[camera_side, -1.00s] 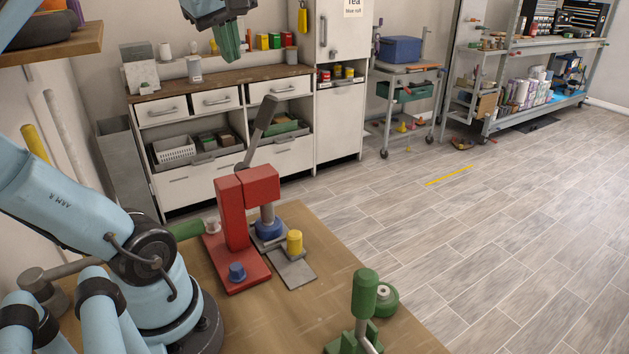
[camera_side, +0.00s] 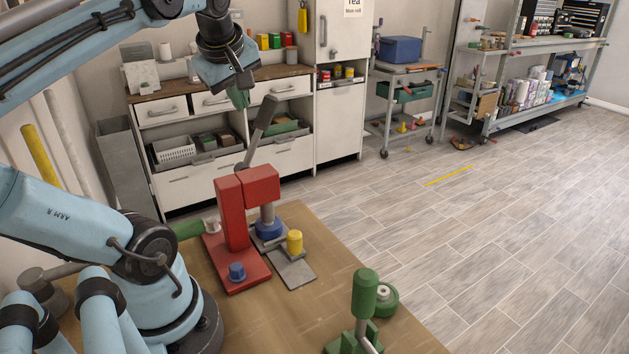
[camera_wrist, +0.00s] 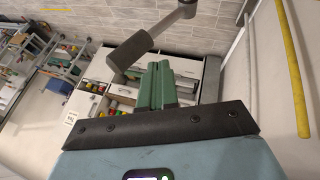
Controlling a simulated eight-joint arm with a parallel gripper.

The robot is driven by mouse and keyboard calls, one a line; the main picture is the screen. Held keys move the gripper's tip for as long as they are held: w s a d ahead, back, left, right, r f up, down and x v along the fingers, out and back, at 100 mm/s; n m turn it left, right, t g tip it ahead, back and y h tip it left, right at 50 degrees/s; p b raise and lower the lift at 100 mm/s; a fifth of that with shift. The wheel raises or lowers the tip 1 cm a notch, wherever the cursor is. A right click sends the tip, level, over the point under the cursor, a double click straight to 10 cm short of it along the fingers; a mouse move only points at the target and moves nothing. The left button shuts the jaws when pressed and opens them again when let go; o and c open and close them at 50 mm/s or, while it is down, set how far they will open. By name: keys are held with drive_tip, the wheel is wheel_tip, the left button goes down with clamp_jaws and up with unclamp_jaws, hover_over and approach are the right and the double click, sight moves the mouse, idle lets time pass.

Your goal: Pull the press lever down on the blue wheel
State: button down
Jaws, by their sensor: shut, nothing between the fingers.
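The red press (camera_side: 233,215) stands on the wooden table (camera_side: 330,310). Its grey lever (camera_side: 262,126) is raised, tilted up to the right. A blue wheel (camera_side: 268,229) sits under the press's ram, on the grey plate. My gripper (camera_side: 240,100), with green fingers, is above and a little left of the lever's upper end in the side view; I cannot tell whether they touch. In the wrist view the green fingers (camera_wrist: 158,84) are together with nothing between them. The lever's dark grip (camera_wrist: 130,49) shows just beyond and to the left of them.
A yellow cylinder (camera_side: 294,242) stands on the grey plate beside the blue wheel. A blue knob (camera_side: 237,272) is on the red base. A green-handled tool (camera_side: 364,295) and a green wheel (camera_side: 383,298) are at the table's front right. White cabinets (camera_side: 199,188) stand behind.

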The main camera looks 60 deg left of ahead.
sight(274, 107)
drive_tip(key=shift+w+a+f, duration=0.15)
drive_tip(key=shift+w+f, duration=0.15)
drive_tip(key=shift+w, duration=0.3)
drive_tip(key=shift+w+a+f, duration=0.2)
drive_tip(key=shift+w+f, duration=0.1)
drive_tip(key=shift+w, duration=0.25)
drive_tip(key=shift+w+a+f, duration=0.15)
drive_tip(key=shift+w+f, duration=0.15)
drive_tip(key=shift+w, duration=0.3)
drive_tip(key=shift+w+f+g, duration=0.15)
drive_tip(key=shift+w+g, duration=0.2)
drive_tip(key=shift+w, duration=0.25)
drive_tip(key=shift+w+f+g, duration=0.15)
drive_tip(key=shift+w+g, duration=0.2)
drive_tip(key=shift+w, duration=0.25)
drive_tip(key=shift+w+f, duration=0.4)
drive_tip(key=shift+w, duration=0.45)
drive_tip(key=shift+s, duration=0.1)
